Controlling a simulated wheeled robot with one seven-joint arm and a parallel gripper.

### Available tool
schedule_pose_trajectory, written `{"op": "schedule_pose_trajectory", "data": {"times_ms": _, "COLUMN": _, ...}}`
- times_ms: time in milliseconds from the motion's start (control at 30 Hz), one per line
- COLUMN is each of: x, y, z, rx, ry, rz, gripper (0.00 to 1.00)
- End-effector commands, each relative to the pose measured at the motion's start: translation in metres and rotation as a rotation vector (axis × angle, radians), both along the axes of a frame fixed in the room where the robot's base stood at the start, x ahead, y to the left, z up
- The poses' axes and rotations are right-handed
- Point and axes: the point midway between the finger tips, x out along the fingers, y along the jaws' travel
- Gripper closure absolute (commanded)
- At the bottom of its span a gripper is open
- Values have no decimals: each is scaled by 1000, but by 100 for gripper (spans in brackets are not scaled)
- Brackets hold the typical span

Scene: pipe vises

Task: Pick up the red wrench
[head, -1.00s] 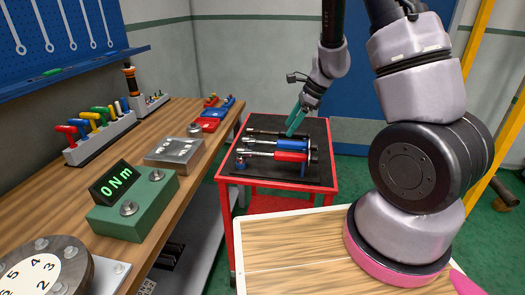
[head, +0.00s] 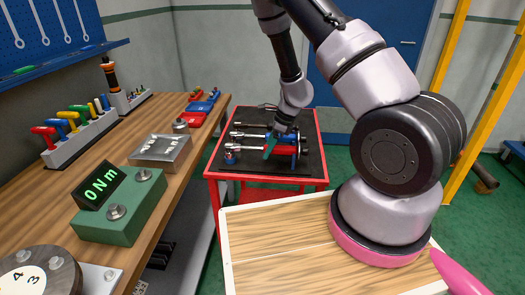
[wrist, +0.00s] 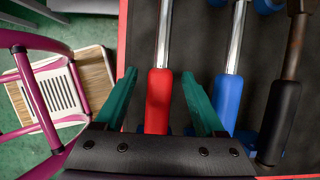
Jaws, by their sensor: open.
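The gripper is open and holds nothing. In the head view my gripper (head: 270,147) is over the cart and hides much of the red grip; how high it is above the mat I cannot tell.
A blue-handled wrench (wrist: 229,92) lies close to the right of my right finger in the wrist view, then a black-handled tool (wrist: 281,115). The cart (head: 262,182) has a raised red rim. A wooden workbench (head: 150,190) stands at the left.

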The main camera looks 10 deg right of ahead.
Motion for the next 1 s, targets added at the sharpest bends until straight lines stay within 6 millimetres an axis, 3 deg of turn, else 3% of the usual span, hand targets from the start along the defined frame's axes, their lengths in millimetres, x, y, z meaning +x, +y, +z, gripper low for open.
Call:
{"op": "schedule_pose_trajectory", "data": {"times_ms": 133, "x": 2, "y": 6, "z": -14, "rx": 0, "ry": 0, "rz": 2, "gripper": 29}}
{"op": "schedule_pose_trajectory", "data": {"times_ms": 367, "x": 3, "y": 7, "z": -16, "rx": 1, "ry": -2, "rz": 1, "gripper": 29}}
{"op": "schedule_pose_trajectory", "data": {"times_ms": 400, "x": 3, "y": 7, "z": -16, "rx": 2, "ry": -1, "rz": 1, "gripper": 33}}
{"op": "schedule_pose_trajectory", "data": {"times_ms": 567, "x": 3, "y": 7, "z": -15, "rx": 2, "ry": -1, "rz": 1, "gripper": 94}}
{"op": "schedule_pose_trajectory", "data": {"times_ms": 600, "x": 3, "y": 7, "z": -15, "rx": 2, "ry": -1, "rz": 1, "gripper": 100}}
{"op": "schedule_pose_trajectory", "data": {"times_ms": 1000, "x": 3, "y": 7, "z": -15, "rx": 1, "ry": -2, "rz": 1, "gripper": 100}}
